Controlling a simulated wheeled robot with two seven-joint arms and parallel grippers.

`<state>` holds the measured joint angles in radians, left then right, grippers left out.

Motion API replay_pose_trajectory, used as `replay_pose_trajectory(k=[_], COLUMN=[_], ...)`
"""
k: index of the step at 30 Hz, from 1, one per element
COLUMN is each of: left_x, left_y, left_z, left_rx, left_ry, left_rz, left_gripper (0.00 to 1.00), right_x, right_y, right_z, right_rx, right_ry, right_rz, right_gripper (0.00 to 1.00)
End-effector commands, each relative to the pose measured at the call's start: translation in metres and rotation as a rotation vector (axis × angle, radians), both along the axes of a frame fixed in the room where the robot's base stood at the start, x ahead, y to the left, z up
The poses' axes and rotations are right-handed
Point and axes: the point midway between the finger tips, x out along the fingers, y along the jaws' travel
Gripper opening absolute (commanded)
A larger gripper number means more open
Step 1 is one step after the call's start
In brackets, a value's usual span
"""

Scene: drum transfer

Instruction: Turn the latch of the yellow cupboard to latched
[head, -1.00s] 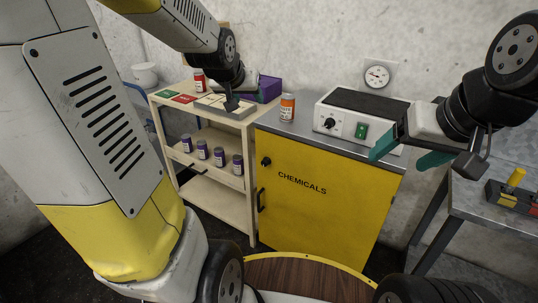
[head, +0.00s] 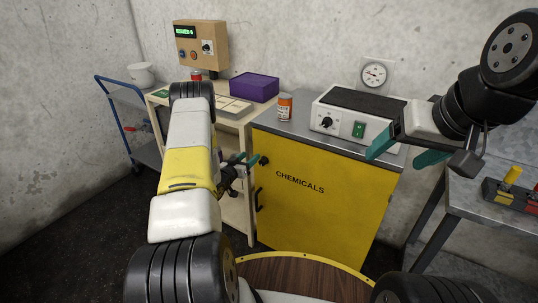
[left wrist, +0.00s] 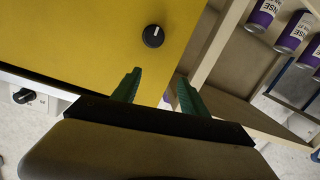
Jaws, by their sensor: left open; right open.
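The yellow cupboard (head: 320,208) marked CHEMICALS stands in the middle with its door shut. Its latch, a round black knob (head: 265,161), sits at the door's upper left, above a black handle (head: 259,199). In the left wrist view the knob (left wrist: 153,36) shows a white line on its face, just beyond the fingertips. My left gripper (head: 240,164) is open and empty, close to the knob's left and apart from it; its green fingers (left wrist: 158,88) show in the left wrist view. My right gripper (head: 400,152) is open and empty in front of the cupboard's right side.
A white device (head: 357,122) and an orange-labelled bottle (head: 285,107) stand on the cupboard top. A beige shelf rack (head: 238,216) stands close on the left, with a purple box (head: 254,87) on top. A metal table (head: 480,205) is at right.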

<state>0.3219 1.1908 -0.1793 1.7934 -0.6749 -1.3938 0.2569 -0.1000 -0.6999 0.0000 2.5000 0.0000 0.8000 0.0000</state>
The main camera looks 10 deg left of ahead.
Motion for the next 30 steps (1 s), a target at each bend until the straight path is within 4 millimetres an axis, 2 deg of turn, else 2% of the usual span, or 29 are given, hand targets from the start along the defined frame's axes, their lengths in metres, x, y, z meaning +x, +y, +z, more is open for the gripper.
replay_pose_trajectory(k=[1,3,7,10,14,22,30], left_x=[-0.011,-0.022,-0.036,-0.036,-0.023,0.018,0.034], left_y=[-0.004,-0.008,-0.013,-0.016,-0.022,-0.036,-0.041], left_z=[-0.021,-0.037,-0.053,-0.056,-0.055,-0.055,-0.055], left_rx=[-0.029,-0.063,-0.102,-0.113,-0.113,-0.113,-0.113], left_ry=[-0.012,-0.038,-0.068,-0.077,-0.080,-0.079,-0.076], left_rz=[-0.016,-0.036,-0.056,-0.063,-0.067,-0.064,-0.063], left_gripper=[0.52,0.52,0.52,0.52,0.52,0.52,0.52], right_x=[0.000,0.000,0.000,0.000,0.000,0.000,0.000], right_y=[0.000,0.000,0.000,0.000,0.000,0.000,0.000], right_z=[0.000,0.000,0.000,0.000,0.000,0.000,0.000], right_rx=[0.000,0.000,0.000,0.000,0.000,0.000,0.000], right_ry=[0.000,0.000,0.000,0.000,0.000,0.000,0.000], right_rz=[0.000,0.000,0.000,0.000,0.000,0.000,0.000], right_gripper=[0.76,0.76,0.76,0.76,0.76,0.76,0.76])
